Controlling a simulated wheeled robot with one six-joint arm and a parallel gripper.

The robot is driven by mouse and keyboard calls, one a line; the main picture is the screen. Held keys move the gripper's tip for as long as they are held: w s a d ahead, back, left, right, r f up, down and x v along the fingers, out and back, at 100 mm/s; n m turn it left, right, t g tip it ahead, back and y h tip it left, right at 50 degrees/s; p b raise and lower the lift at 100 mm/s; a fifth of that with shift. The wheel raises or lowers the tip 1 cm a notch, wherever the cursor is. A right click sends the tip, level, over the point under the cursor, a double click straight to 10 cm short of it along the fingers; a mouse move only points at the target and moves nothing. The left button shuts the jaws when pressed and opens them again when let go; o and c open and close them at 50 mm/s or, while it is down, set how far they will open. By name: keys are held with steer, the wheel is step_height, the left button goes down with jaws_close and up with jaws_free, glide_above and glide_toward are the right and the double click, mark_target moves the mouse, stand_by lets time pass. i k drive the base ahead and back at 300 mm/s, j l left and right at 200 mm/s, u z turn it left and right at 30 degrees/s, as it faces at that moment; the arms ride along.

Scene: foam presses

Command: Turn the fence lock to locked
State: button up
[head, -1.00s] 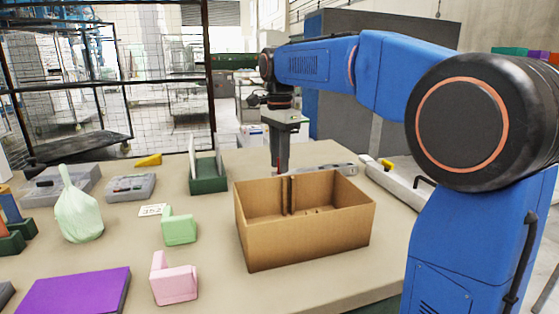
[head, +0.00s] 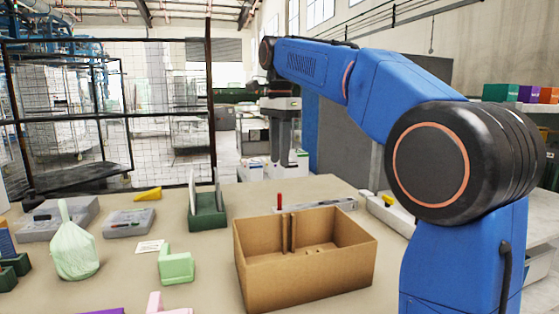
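No part is plainly readable as the fence lock. A black-framed mesh fence (head: 212,150) stands behind the table at the left. A small upright red handle (head: 280,201) stands at the left end of a long grey fixture (head: 325,204) on the table, behind the cardboard box; I cannot tell whether it is the lock. My gripper (head: 282,160) points down above and behind this red handle in the picture, clear of it. Its two fingers look apart with nothing between them.
An open cardboard box (head: 300,282) stands in front of the grey fixture. A green rack (head: 207,212), grey cases (head: 129,222), a pale green bag (head: 74,245), a yellow wedge (head: 148,194) and a light green block (head: 176,266) lie to the left.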

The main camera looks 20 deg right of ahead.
mark_target(389, 201)
steer(key=k, duration=1)
